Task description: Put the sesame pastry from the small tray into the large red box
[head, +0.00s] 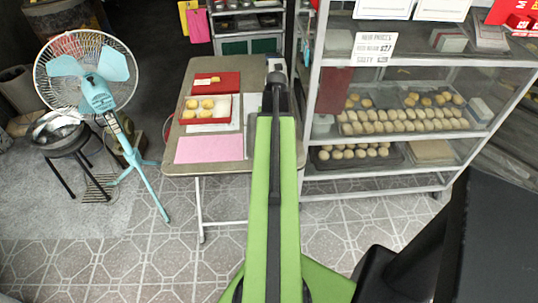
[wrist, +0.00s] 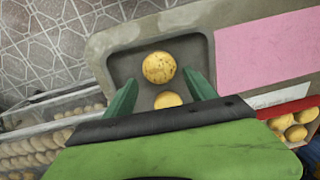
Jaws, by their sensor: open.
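The sesame pastry (wrist: 159,67), round, golden and dark-specked, lies in the small grey tray (wrist: 124,64) in the wrist view. A second round pastry (wrist: 167,100) lies close to it, partly hidden by my gripper's body. My gripper (wrist: 161,78) is open above the tray, with one green finger on each side of the pastries and nothing held. The large red box (wrist: 290,107) shows at the right edge, with several pastries inside. In the head view the red box (head: 224,101) stands on the table left of my arm.
A pink sheet (head: 210,149) lies on the table (head: 258,75) in front of the box. A glass-and-metal shelf (head: 385,183) with trays of buns stands close on the right. A blue fan (head: 97,97) and a black stool (head: 62,143) stand left of the table.

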